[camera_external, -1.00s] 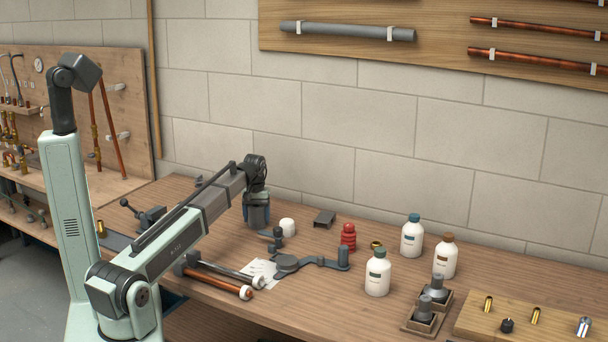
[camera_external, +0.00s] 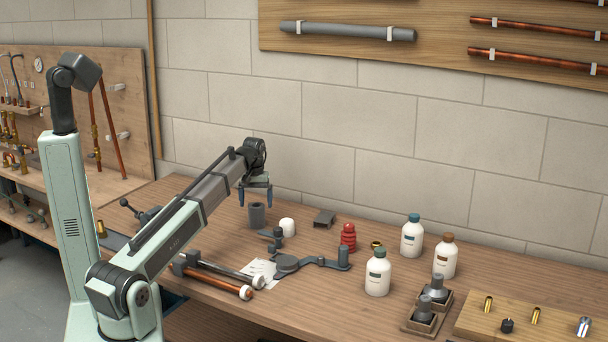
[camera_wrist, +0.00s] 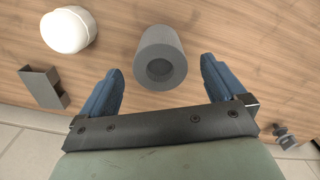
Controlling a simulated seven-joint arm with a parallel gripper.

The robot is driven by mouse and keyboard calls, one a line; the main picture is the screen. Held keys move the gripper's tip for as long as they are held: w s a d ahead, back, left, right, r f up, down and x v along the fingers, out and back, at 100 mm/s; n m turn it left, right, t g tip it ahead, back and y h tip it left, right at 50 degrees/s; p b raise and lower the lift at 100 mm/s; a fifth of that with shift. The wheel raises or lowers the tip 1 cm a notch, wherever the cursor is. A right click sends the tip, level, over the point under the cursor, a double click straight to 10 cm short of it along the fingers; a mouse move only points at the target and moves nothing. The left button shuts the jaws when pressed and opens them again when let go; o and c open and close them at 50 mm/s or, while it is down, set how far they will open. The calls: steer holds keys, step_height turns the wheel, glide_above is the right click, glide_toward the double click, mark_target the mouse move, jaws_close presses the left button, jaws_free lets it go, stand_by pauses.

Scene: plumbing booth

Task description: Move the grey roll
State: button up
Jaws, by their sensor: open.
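The grey roll (camera_external: 257,215) stands upright on the wooden bench, left of a white rounded thing. In the wrist view the grey roll (camera_wrist: 160,62) shows its top with a dark hole, in front of and between my two blue fingers. My gripper (camera_external: 256,196) is open and empty, raised above the roll and apart from it. My gripper also shows in the wrist view (camera_wrist: 160,80), with a finger on each side.
A white rounded piece (camera_external: 287,227) stands close right of the roll. A dark jointed tool (camera_external: 300,262), red stacked piece (camera_external: 348,236) and white bottles (camera_external: 377,272) are further right. A grey bracket (camera_external: 324,217) lies behind. A vise (camera_external: 147,215) is left.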

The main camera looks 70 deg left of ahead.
step_height(320, 180, up, 8)
steer(key=shift+f, duration=0.25)
stand_by(0.5)
